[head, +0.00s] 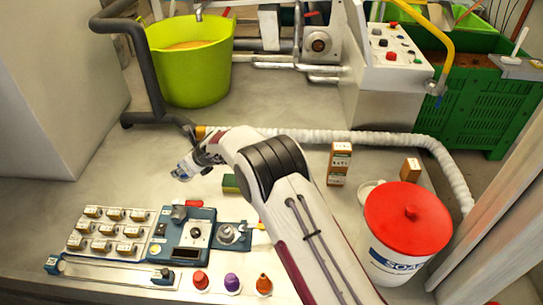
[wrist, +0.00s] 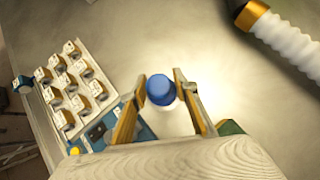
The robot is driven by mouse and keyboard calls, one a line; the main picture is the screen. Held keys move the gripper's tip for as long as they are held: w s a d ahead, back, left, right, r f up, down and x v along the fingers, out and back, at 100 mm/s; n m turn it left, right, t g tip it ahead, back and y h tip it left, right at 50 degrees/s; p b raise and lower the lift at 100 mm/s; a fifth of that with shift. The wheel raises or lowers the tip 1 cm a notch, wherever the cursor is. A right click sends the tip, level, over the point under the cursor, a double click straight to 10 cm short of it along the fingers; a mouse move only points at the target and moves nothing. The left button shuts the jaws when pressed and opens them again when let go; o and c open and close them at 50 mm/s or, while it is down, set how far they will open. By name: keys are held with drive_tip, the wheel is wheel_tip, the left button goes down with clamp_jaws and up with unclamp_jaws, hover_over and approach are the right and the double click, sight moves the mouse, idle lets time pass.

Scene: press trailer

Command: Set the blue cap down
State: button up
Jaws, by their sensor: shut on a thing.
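The blue cap (wrist: 160,90) sits between the two fingertips of my gripper (wrist: 161,80) in the wrist view. My gripper is shut on it, with one finger on each side. Bare grey surface shows behind and around the cap; how high it is above that surface I cannot tell. In the head view my gripper (head: 183,171) is over the grey surface, behind the blue device (head: 188,240). The cap is too small there to make out clearly.
A board of labelled blocks (head: 108,230) lies left of the blue device. Red (head: 201,280), purple (head: 232,283) and orange (head: 264,285) pieces stand in front. A white hose (head: 320,136) runs behind. A red-lidded bucket (head: 407,225) stands right. Surface left of my gripper is clear.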

drive_tip(key=shift+r, duration=0.15)
drive_tip(key=shift+r, duration=0.65)
wheel_tip(320, 180, up, 4)
drive_tip(key=shift+r, duration=0.2)
drive_tip(key=w+d+m+t+h, duration=0.1)
drive_tip(key=w+d, duration=0.4)
drive_tip(key=d, duration=0.5)
drive_tip(key=w+d+m, duration=0.2)
drive_tip(key=w+d, duration=0.3)
drive_tip(key=d, duration=0.5)
drive_tip(key=w+d+m+t+h, duration=0.1)
drive_tip(key=w+d, duration=0.5)
drive_tip(key=d, duration=0.4)
drive_tip(key=w+d+m+t+h, duration=0.1)
drive_tip(key=w+d+m+h, duration=0.15)
drive_tip(key=d, duration=2.75)
drive_tip(key=shift+m+y, duration=0.25)
drive_tip(key=shift+m, duration=0.1)
wheel_tip(320, 180, down, 5)
drive_tip(key=shift+f, duration=0.15)
drive_tip(key=shift+s, duration=0.1)
